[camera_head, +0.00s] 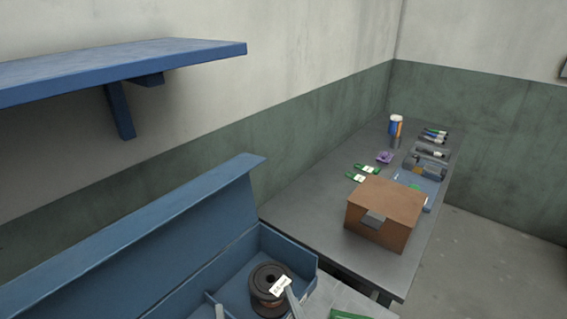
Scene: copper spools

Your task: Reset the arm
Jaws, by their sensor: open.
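My gripper cannot be made out in the head view. A dark spool with copper-coloured windings (264,303) and a white label (281,286) stands in a compartment of the blue box (290,243) at the bottom. A narrow grey piece (294,303) shows against the spool's right side, cut by the bottom edge. I cannot tell what it is.
A blue shelf (130,65) juts from the wall at upper left. The box's raised blue panel (140,255) runs along the wall. A grey table (310,215) holds a cardboard box (385,205), green items (367,169) and a purple item (384,157). Floor shows at right.

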